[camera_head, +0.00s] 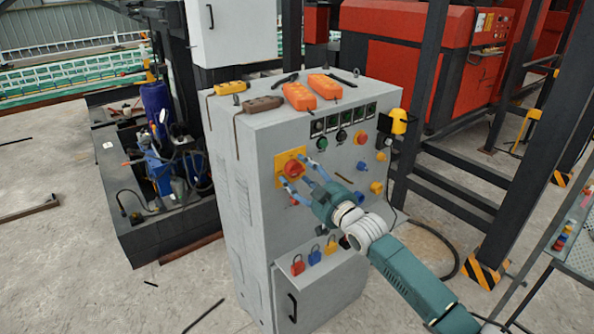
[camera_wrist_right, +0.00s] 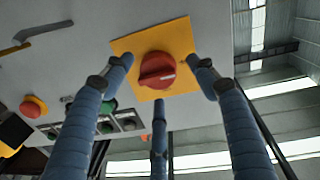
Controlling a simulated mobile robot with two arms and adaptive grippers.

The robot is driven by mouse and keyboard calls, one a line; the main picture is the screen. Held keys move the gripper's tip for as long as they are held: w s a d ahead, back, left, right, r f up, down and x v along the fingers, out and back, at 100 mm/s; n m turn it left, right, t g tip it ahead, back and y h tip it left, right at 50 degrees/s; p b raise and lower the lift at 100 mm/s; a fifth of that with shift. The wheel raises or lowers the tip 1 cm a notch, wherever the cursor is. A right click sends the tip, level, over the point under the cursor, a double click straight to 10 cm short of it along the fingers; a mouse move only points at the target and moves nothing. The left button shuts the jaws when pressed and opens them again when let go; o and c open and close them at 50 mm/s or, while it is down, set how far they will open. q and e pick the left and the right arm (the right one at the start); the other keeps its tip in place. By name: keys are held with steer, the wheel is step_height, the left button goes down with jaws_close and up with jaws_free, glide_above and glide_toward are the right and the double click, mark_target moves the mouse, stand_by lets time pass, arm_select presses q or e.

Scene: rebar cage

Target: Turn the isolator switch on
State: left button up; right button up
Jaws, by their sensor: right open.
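The isolator switch is a red rotary knob (camera_head: 293,169) on a square yellow plate (camera_head: 281,182), high on the front of the grey cabinet. In the right wrist view the red knob (camera_wrist_right: 157,69) shows a raised grip bar with a white mark at its right end. My right gripper (camera_head: 297,173) is in front of the switch, its blue fingers spread. In the right wrist view two fingertips of my right gripper (camera_wrist_right: 160,66) flank the knob, and a third finger is below it. Contact with the knob is not clear. My left gripper is not in view.
The grey cabinet (camera_head: 250,150) carries orange and yellow handheld boxes on top. Gauges and buttons line its front right of the switch. Coloured padlocks (camera_head: 315,255) stand on a sloped ledge below. Dark steel posts (camera_head: 520,150) rise at right. Open floor lies at lower left.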

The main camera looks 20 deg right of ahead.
steer(key=shift+x, duration=0.75)
steer(key=shift+c, duration=0.2)
steer(key=shift+d, duration=0.1)
steer(key=c, duration=1.1)
